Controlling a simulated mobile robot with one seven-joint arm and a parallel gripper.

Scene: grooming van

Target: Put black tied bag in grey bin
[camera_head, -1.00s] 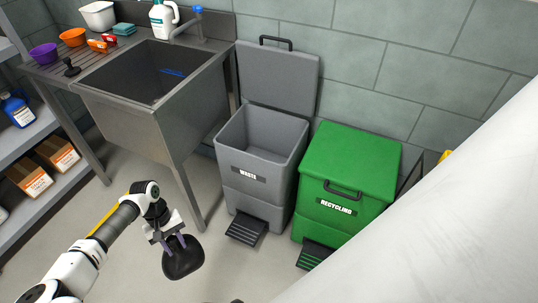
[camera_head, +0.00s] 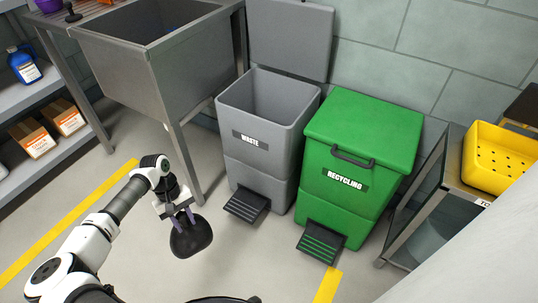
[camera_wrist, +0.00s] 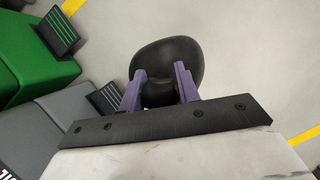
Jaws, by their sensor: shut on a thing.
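The black tied bag (camera_head: 191,238) hangs from my gripper (camera_head: 183,216), low over the floor in the head view. In the wrist view the bag (camera_wrist: 170,62) shows beyond the two purple fingers of my gripper (camera_wrist: 159,90), which are shut on its neck. The grey bin (camera_head: 262,150), marked WASTE, stands to the right of my gripper and behind it. Its lid (camera_head: 290,38) is up and its mouth is open. The bag is apart from the bin and lower than its rim. The bottom of the bin's inside is hidden.
A closed green recycling bin (camera_head: 352,165) stands right of the grey bin. A steel sink (camera_head: 150,70) is at the left, its leg close to the grey bin. Black pedals (camera_head: 247,205) stick out in front. A yellow basket (camera_head: 500,158) sits on a stand at right. Open floor lies in front.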

